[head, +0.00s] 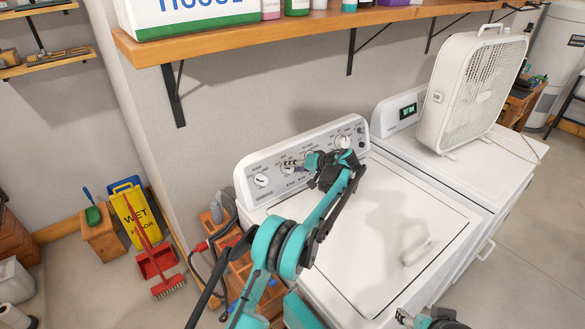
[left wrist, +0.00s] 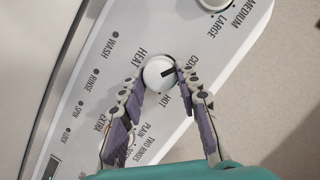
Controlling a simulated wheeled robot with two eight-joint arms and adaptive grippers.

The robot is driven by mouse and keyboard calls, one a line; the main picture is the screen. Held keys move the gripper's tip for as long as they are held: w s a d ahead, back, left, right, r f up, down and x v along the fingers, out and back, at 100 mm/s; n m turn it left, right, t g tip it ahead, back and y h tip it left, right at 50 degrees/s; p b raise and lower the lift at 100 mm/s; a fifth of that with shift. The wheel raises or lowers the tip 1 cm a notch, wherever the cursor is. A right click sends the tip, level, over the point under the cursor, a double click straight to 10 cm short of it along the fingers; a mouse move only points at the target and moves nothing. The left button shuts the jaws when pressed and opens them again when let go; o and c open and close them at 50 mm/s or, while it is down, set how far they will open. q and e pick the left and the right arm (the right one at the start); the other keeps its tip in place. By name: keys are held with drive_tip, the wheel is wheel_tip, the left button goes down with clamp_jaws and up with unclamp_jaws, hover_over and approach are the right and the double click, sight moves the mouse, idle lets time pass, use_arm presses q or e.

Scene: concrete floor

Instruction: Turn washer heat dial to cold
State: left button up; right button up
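The white washer (head: 375,235) has a slanted control panel with several round dials along its back. In the left wrist view, the heat dial (left wrist: 157,72) is a round white knob with a dark pointer line. The line points up and right, toward the partly covered label starting "CO". The "HOT" label is below the dial and "HEAT" is to its upper left. My left gripper (left wrist: 160,78) has its fingertips against opposite sides of this dial. In the head view, my left gripper (head: 299,163) is at the panel's middle. My right gripper (head: 430,318) shows only partly at the bottom edge.
A second white machine (head: 505,165) stands to the right with a box fan (head: 470,95) on top. A wooden shelf (head: 300,30) with bottles overhangs the panel. Another dial (left wrist: 215,8) is near the heat dial. A yellow wet floor sign (head: 131,215) stands left.

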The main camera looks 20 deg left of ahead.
use_arm(q)
drive_tip(key=o, duration=0.3)
drive_tip(key=v, duration=1.2)
